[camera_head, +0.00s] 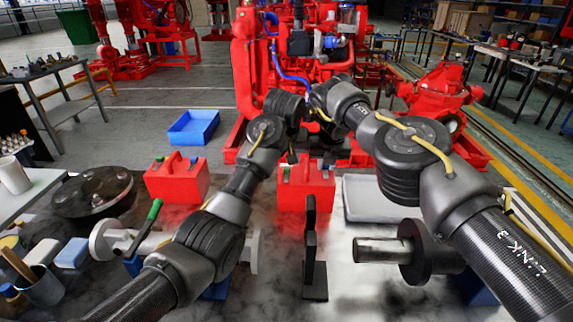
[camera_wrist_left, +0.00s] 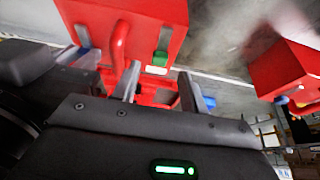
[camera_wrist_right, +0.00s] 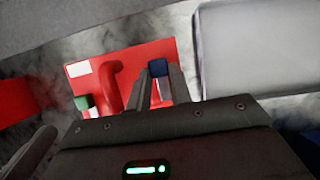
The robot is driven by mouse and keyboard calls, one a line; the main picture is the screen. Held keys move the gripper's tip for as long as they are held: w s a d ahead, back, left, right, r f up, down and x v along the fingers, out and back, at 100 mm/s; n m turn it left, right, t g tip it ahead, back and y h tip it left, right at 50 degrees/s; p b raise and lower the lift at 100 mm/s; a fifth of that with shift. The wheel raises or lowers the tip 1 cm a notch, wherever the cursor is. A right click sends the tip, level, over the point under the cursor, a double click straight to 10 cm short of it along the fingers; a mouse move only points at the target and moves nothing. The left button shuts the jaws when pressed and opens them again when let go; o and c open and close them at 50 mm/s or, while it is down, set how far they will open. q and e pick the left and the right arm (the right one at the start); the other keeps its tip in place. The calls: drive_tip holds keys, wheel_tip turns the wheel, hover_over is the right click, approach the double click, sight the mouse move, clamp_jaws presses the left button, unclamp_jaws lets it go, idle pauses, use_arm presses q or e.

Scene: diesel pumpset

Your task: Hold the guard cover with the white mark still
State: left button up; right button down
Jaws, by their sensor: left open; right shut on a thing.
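The red guard cover with the white mark (camera_wrist_right: 80,68) has a red handle, a green knob and a blue knob. In the head view this cover (camera_head: 305,200) sits on the workbench in the middle, below both grippers. My right gripper (camera_wrist_right: 160,76) is shut on the blue knob (camera_wrist_right: 158,67). My left gripper (camera_wrist_left: 159,76) is open, its fingertips on either side of the green knob (camera_wrist_left: 161,57), close to the white mark (camera_wrist_left: 155,70). Whether the left fingers touch the knob, I cannot tell. My wrists partly hide the cover's top in the head view.
A second red cover (camera_head: 176,186) stands to the left. A grey-white tray (camera_head: 375,205) lies to the right. A black upright bracket (camera_head: 310,250) stands in front. A shaft with a dark disc (camera_head: 412,250) lies front right. A blue bin (camera_head: 193,127) is behind.

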sight(286, 181)
use_arm(q)
drive_tip(key=v, duration=0.3)
drive_tip(key=shift+s+r, duration=0.15)
drive_tip(key=shift+r, duration=0.1)
use_arm(e)
drive_tip(key=c, duration=1.2)
unclamp_jaws()
drive_tip(key=shift+r, duration=0.1)
